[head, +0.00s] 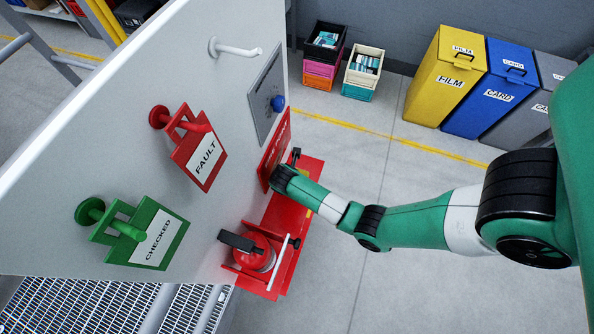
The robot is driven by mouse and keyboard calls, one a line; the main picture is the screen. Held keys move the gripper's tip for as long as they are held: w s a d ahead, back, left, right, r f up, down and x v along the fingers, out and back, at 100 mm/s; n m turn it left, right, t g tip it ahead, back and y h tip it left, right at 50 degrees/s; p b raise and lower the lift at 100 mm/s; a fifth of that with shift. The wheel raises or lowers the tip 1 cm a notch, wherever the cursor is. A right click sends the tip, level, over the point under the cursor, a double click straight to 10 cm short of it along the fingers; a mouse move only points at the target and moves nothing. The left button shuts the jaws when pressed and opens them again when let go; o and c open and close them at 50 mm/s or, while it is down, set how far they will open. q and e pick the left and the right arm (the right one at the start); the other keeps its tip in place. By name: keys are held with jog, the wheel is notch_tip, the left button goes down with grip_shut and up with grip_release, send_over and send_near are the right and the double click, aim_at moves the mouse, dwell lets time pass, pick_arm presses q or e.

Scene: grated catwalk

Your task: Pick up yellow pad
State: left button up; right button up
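I cannot make out a yellow pad in the head view. A small pale yellow patch shows at the edge of my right forearm, over the red stand (277,285), and I cannot tell what it is. My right arm comes in from the right, and its black end (283,179) is at the right edge of the white panel (120,90), in front of a red plate (274,150). The fingers of my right gripper cannot be made out. My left gripper is not in view.
A red extinguisher (258,256) sits in the red stand. The panel bears a red FAULT tag (200,160), a green CHECKED tag (150,235) and a bare white peg (235,49).

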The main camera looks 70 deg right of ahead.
jog(key=shift+f, duration=0.15)
jog(key=c, duration=1.3)
